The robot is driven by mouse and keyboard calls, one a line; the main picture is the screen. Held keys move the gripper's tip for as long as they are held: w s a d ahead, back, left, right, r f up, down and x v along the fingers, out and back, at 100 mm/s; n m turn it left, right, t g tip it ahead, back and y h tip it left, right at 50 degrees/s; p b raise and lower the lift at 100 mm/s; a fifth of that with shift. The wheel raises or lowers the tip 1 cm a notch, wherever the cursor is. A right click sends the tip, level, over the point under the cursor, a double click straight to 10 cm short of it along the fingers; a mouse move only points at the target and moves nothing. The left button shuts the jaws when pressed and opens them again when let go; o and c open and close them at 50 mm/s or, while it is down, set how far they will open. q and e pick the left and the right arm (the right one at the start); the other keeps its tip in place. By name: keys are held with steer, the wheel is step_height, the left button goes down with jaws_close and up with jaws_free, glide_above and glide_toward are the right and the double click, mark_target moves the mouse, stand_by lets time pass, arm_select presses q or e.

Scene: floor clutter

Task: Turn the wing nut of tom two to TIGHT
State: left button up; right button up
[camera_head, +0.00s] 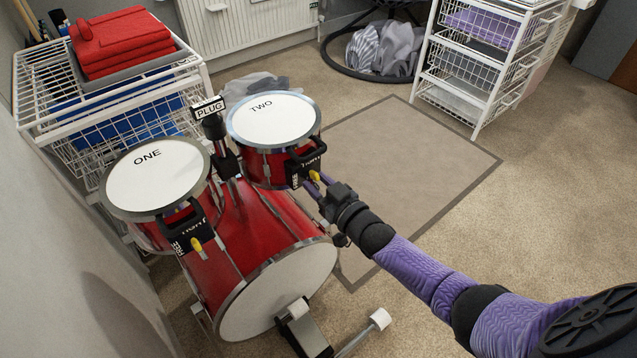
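Tom two (272,120) is a red drum with a white head marked TWO, mounted above the red bass drum. Its black bracket (304,160) faces me, with lettering partly legible as TIGHT along the top and FREE down the left side. The yellow wing nut (315,176) shows at the bracket's lower right. My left gripper is not in view.
Tom one (150,178) stands at the left with its own yellow wing nut (196,244). A PLUG sign (208,109) stands between the toms. The bass drum (278,290) and its pedal are below. Wire basket racks stand left and back right; the bordered mat (400,180) is clear.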

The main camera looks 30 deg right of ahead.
steer(key=shift+o, duration=0.5)
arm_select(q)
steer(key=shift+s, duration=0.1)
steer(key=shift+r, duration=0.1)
